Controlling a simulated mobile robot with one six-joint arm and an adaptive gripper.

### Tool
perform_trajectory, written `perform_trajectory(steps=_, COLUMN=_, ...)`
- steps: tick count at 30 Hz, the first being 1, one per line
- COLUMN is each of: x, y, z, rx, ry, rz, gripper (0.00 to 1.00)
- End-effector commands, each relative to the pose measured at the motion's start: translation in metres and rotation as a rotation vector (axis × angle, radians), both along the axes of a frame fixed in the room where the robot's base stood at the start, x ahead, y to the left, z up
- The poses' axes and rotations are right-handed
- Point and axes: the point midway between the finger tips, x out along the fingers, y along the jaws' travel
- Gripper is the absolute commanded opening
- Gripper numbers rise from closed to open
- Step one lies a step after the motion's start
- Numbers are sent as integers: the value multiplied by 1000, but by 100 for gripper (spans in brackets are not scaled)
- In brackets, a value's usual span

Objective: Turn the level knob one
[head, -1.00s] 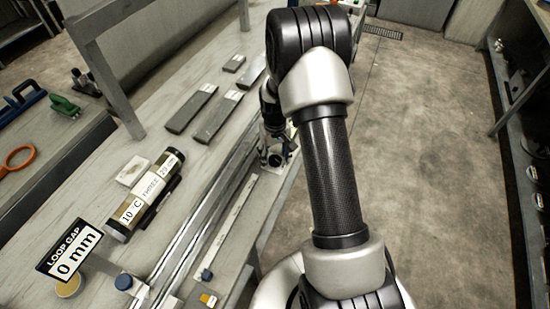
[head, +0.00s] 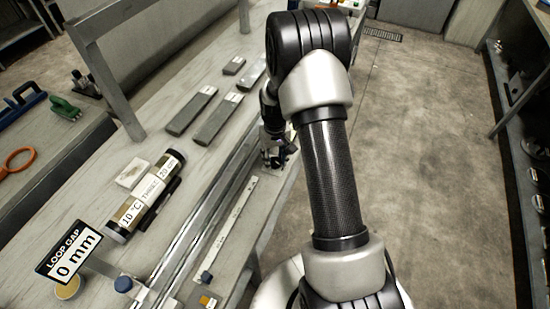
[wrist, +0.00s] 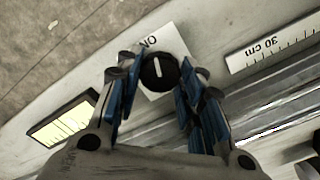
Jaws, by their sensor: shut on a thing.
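The level knob (wrist: 160,72) is a small round black knob with a white pointer line. It sits on a pale plate (wrist: 170,42) with black letters, partly hidden by the knob and my gripper. My gripper (wrist: 158,84) has its blue-padded fingers on either side of the knob and is shut on it. A level vial (wrist: 64,120) with a yellow-green window and dark frame lies to the left in the wrist view. In the head view my gripper (head: 274,157) is at the bench's right edge, and the knob is hidden there.
A scale strip (wrist: 275,45) marked 30 cm and metal rails (wrist: 270,92) run beside the knob. On the bench are a labelled tube (head: 146,195), several grey bars (head: 191,111) and a LOOP GAP 0 mm sign (head: 70,255). The floor (head: 420,150) right of my arm is clear.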

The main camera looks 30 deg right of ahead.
Motion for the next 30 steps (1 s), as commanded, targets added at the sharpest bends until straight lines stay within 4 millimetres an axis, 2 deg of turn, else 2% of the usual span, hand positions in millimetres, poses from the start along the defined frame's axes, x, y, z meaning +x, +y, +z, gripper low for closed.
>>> perform_trajectory(steps=5, x=0, y=0, z=1, rx=0, ry=-1, rz=-87, gripper=11)
perform_trajectory(steps=15, x=0, y=0, z=1, rx=-1, ry=-2, rz=-412, gripper=11)
perform_trajectory(steps=26, x=0, y=0, z=0, rx=-1, ry=-2, rz=-438, gripper=11)
perform_trajectory(steps=27, x=0, y=0, z=0, rx=-1, ry=-1, rz=-438, gripper=38)
perform_trajectory(steps=30, x=0, y=0, z=0, rx=-1, ry=-2, rz=-437, gripper=44)
